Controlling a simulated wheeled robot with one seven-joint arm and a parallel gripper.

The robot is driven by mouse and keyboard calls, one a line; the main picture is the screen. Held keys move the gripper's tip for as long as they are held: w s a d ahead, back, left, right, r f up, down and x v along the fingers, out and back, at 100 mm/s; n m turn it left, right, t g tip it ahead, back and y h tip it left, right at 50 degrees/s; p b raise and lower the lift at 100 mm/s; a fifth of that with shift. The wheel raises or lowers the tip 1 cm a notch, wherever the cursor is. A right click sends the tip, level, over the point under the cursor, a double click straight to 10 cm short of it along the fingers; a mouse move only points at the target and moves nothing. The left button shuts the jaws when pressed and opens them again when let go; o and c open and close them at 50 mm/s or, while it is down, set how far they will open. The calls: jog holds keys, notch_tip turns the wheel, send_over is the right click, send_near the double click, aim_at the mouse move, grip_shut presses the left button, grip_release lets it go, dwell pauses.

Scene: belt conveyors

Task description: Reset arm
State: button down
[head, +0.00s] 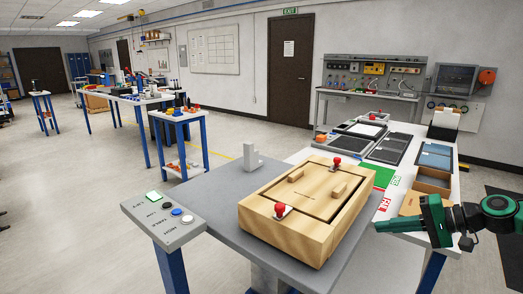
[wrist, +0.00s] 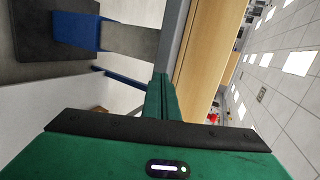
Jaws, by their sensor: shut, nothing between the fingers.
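My gripper (head: 378,227) is at the right of the head view, at the end of my dark green arm. Its fingers point left toward the wooden box, beside the grey table's right side. In the wrist view the two green fingers (wrist: 160,80) are pressed together with nothing between them. The light wooden box (head: 288,240) with red knobs sits on the grey table (head: 225,200) to the left of my gripper. Its side (wrist: 200,50) also shows in the wrist view, tilted. The fingers appear apart from the box.
A control panel (head: 165,222) with several buttons stands at the table's front left. A grey bracket (head: 252,157) stands behind the box. A white table with black trays (head: 391,149) and a cardboard box (head: 432,184) lies behind my arm. The floor at left is open.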

jog(key=s+d+f+n+g+h, duration=0.1)
jog(key=s+f+g+h, duration=0.45)
jog(key=s, duration=0.45)
jog(key=s+d+r+h, duration=0.2)
jog(key=s+r, duration=0.1)
jog(key=s, duration=0.7)
jog(key=s+d+r+m+g+h, duration=0.1)
jog(key=s+d+r+h, duration=0.2)
jog(key=s, duration=0.7)
jog(key=shift+r, duration=0.35)
jog(key=shift+w+d, duration=0.1)
jog(key=shift+w+f, duration=0.25)
jog(key=shift+w, duration=0.35)
